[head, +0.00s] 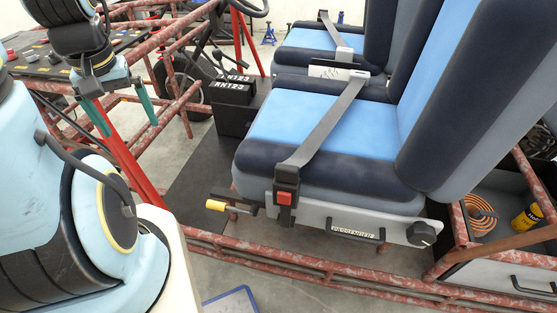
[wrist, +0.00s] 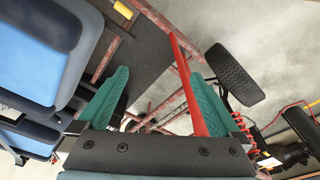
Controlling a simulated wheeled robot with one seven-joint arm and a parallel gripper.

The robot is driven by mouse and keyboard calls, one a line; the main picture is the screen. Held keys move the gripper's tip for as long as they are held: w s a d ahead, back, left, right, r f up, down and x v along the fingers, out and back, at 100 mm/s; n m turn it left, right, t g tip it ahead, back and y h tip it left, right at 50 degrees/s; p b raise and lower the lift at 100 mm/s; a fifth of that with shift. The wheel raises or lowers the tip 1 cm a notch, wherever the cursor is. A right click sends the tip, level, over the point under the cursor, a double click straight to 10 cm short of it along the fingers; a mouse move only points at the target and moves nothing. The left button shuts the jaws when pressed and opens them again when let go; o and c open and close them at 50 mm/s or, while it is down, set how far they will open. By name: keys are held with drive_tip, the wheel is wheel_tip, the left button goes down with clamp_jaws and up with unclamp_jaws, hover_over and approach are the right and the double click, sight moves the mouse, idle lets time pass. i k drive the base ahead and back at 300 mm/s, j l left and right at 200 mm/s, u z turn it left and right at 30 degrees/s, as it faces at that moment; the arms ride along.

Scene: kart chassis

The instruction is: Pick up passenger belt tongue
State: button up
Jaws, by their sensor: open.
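The passenger seat (head: 305,125), blue and navy, is in the middle of the head view. A grey belt strap (head: 325,120) lies across its cushion. The strap's near end meets a dark piece at a buckle with a red button (head: 285,198); the tongue is not clearly distinguishable there. My gripper (head: 131,128) is at the upper left, well left of the seat and buckle. The wrist view shows the open fingers (wrist: 158,75) and the seat's edge (wrist: 40,60) at left, but no belt tongue.
A red bar (head: 125,155) stands close to my gripper. Rusty frame tubes (head: 330,270) run along the near side. A yellow-tipped lever (head: 216,205) sticks out left of the buckle. Black boxes (head: 232,105) stand beyond the dark floor panel. A second seat is behind.

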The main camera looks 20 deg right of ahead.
sight(288, 172)
drive_tip(key=k+l+u, duration=0.1)
drive_tip(key=u, duration=0.35)
drive_tip(key=k+l+u, duration=0.1)
drive_tip(key=u, duration=0.3)
drive_tip(key=k+l+u, duration=0.1)
drive_tip(key=l+u, duration=0.15)
drive_tip(key=u, duration=0.2)
drive_tip(key=k+l+u, duration=0.3)
drive_tip(key=k, duration=0.45)
drive_tip(key=k+u, duration=0.35)
drive_tip(key=k, duration=0.8)
